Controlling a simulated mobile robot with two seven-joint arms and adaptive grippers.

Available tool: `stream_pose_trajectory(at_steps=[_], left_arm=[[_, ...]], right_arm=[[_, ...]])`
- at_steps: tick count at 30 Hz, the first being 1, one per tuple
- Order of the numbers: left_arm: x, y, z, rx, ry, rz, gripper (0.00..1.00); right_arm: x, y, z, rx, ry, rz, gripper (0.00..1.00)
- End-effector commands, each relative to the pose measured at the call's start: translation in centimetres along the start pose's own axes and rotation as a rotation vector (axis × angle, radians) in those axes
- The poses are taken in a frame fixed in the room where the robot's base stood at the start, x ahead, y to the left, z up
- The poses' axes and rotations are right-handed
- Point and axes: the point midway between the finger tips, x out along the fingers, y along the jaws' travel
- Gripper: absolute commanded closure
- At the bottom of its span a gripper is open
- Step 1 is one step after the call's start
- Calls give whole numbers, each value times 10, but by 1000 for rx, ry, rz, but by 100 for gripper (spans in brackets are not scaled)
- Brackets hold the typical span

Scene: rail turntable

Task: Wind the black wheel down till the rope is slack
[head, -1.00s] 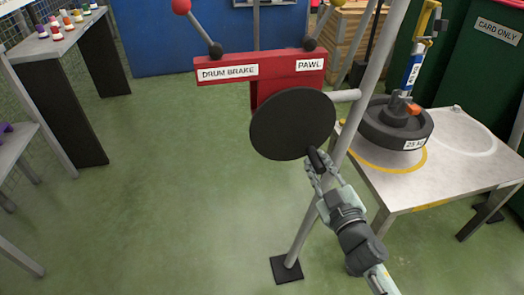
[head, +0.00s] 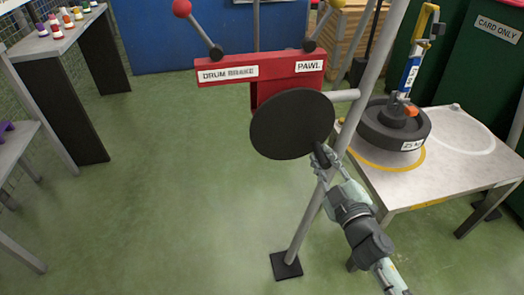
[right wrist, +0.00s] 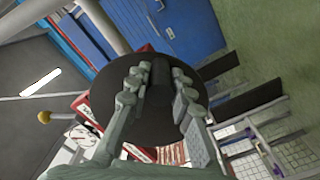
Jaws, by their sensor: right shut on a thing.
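The black wheel (head: 292,124) is a flat disc mounted below a red box beam on a grey post. Its dark handle (head: 322,156) is at the lower right of the disc. My right gripper (head: 320,165) is shut on this handle; the right wrist view shows its fingers (right wrist: 157,95) on both sides of it. A dark round weight (head: 392,128) marked 25 KG is over the yellow ring on the grey table. A blue and white piece (head: 411,72) with a yellow hook (head: 427,22) stands above it. I cannot make out the rope. My left gripper is not in view.
The red beam (head: 285,68) carries labels DRUM BRAKE and PAWL and two levers, one with a red knob (head: 181,8). The grey post (head: 312,215) stands close to my right arm. The grey table (head: 447,165) is at the right. Green floor at left is open.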

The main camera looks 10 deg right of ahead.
Motion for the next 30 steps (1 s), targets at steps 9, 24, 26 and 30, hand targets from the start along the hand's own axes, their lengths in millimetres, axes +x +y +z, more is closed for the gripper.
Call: stream_pose_trajectory(at_steps=[9, 24, 26, 30], left_arm=[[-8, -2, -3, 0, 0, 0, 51], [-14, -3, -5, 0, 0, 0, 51], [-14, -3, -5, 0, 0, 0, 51], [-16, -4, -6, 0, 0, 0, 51]], right_arm=[[1, 15, -1, -99, -4, 8, 100], [1, 23, -1, -213, -3, 9, 100], [1, 23, -1, -213, -3, 9, 100], [1, 25, -2, -225, -3, 9, 100]])
